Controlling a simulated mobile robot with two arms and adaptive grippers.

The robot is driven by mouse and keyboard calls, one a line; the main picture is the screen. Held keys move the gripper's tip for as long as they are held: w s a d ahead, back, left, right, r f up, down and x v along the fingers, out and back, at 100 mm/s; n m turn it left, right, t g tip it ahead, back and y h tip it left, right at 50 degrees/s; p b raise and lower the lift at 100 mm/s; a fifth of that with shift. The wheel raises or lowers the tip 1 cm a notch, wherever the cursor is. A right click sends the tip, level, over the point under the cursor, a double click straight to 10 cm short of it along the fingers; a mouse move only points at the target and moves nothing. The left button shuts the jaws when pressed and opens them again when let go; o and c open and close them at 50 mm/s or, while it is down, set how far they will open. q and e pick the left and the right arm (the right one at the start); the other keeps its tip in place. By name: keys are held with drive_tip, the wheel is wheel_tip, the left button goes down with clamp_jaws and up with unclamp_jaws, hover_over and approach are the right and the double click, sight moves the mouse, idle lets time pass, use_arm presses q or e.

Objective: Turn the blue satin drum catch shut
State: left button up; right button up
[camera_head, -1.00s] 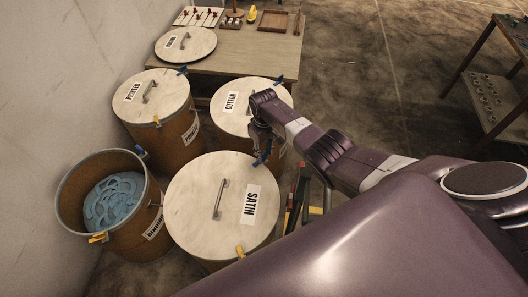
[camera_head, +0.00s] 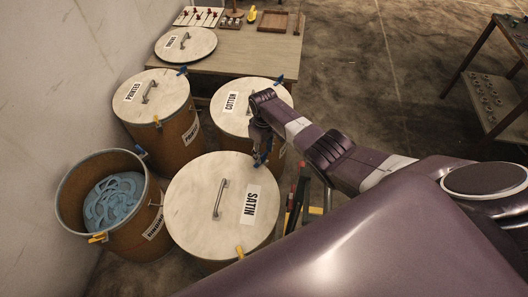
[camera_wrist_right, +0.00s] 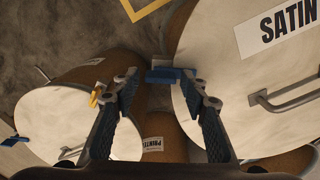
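The satin drum lid (camera_head: 195,190) lies on its drum, front centre in the head view; it is at the right in the wrist view (camera_wrist_right: 230,75). Its blue catch (camera_wrist_right: 165,75) projects from the lid's rim. My right gripper (camera_wrist_right: 163,82) is open, with its fingers on either side of the blue catch; the right finger is close to the catch, but contact is unclear. In the head view my right gripper (camera_head: 262,143) hangs at the satin drum's far right edge and partly hides the blue catch. My left gripper is not in view.
The satin drum's yellow catch (camera_head: 240,251) is at its near edge. The cotton drum (camera_head: 240,92) stands just beyond my gripper, the printed drum (camera_head: 150,88) behind left. An open drum (camera_head: 68,205) holds blue tape. A red and yellow object (camera_head: 300,205) stands at the right.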

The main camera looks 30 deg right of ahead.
sight(264, 154)
idle(0.3)
wheel_tip(264, 154, up, 12)
idle(0.6)
drive_tip(key=shift+f, duration=0.1)
idle(0.4)
